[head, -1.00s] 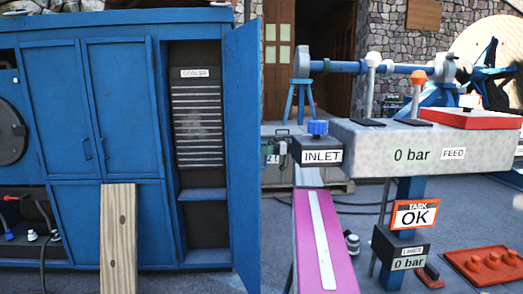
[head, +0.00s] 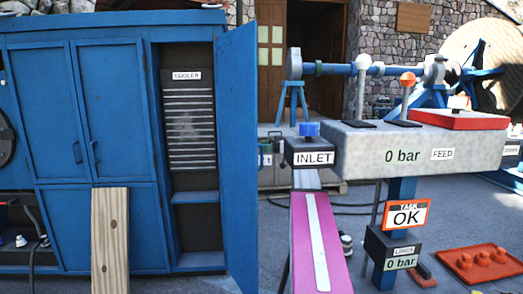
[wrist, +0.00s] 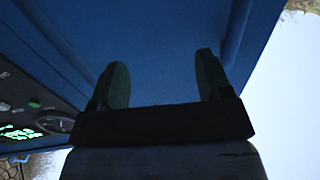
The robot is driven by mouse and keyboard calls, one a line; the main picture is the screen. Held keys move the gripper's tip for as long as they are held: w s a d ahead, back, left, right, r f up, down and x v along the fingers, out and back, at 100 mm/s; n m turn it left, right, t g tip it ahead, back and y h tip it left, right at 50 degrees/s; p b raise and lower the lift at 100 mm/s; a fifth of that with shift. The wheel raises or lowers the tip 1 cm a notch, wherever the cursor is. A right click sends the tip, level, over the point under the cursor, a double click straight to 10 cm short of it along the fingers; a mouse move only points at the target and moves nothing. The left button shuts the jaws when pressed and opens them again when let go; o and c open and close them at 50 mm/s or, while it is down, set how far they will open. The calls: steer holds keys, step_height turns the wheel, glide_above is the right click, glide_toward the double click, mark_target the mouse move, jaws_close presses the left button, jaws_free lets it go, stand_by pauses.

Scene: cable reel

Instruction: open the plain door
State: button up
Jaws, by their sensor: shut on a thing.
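A blue cabinet (head: 55,240) fills the left of the head view. Two shut doors with dark handles, a left one (head: 42,110) and a right one (head: 115,110), are on its front. A blue door (head: 237,150) at its right side stands open beside a bay labelled COOLER (head: 187,76). I cannot tell which door is the plain one. My gripper (wrist: 165,80) shows only in the wrist view, its dark fingers apart against a blue surface (wrist: 160,40). It is shut on a blue part between them; its shape is hard to make out.
A dark panel (wrist: 35,110) with green readouts and a gauge is left in the wrist view. In the head view, a wooden plank (head: 110,240) leans before the cabinet. A grey FEED box (head: 415,150) and pink ramp (head: 315,245) stand at right.

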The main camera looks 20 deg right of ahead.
steer(key=shift+w+d, duration=0.25)
steer(key=shift+w, duration=0.3)
steer(key=c, duration=0.3)
steer(key=shift+s+a, duration=0.1)
steer(key=shift+s, duration=0.2)
steer(key=shift+s, duration=0.1)
steer(key=d, duration=1)
steer(key=shift+s+d, duration=0.35)
steer(key=shift+s, duration=0.05)
